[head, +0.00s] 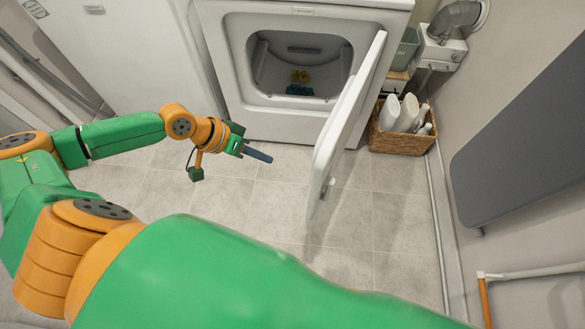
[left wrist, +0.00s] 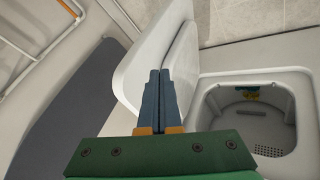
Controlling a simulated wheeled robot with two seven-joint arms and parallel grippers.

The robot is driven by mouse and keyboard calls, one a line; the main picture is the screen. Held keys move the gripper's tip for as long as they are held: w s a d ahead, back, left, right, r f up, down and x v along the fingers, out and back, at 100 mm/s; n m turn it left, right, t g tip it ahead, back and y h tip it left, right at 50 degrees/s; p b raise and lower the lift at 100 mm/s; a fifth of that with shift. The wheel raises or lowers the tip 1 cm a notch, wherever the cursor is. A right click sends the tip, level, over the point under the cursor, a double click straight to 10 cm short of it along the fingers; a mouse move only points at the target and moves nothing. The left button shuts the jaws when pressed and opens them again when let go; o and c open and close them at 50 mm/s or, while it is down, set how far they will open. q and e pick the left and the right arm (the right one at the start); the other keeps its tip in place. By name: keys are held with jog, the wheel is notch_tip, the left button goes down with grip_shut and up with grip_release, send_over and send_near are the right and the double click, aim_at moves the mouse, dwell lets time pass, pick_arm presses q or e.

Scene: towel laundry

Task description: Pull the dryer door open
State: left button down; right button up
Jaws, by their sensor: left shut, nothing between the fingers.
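The white dryer (head: 300,120) stands at the top middle of the head view, with its door (head: 345,115) swung wide open toward the right. My left gripper (head: 268,157) is shut and empty, in front of the opening and left of the door. In the left wrist view its blue fingers overlap the door; contact cannot be told. My right gripper is not visible.
A grey board (head: 525,140) is on the right wall. Another white appliance (head: 130,55) stands left of the dryer. The tiled floor (head: 265,205) in front is clear.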

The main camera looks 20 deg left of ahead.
pick_arm(q)
jog(key=w+d+f+p, duration=0.2)
jog(key=w+d+f, duration=0.1)
jog(key=d+f, duration=0.4)
jog(key=shift+w+d+f, duration=0.2)
jog(key=shift+d+f, duration=0.05)
jog(key=shift+d, duration=0.7)
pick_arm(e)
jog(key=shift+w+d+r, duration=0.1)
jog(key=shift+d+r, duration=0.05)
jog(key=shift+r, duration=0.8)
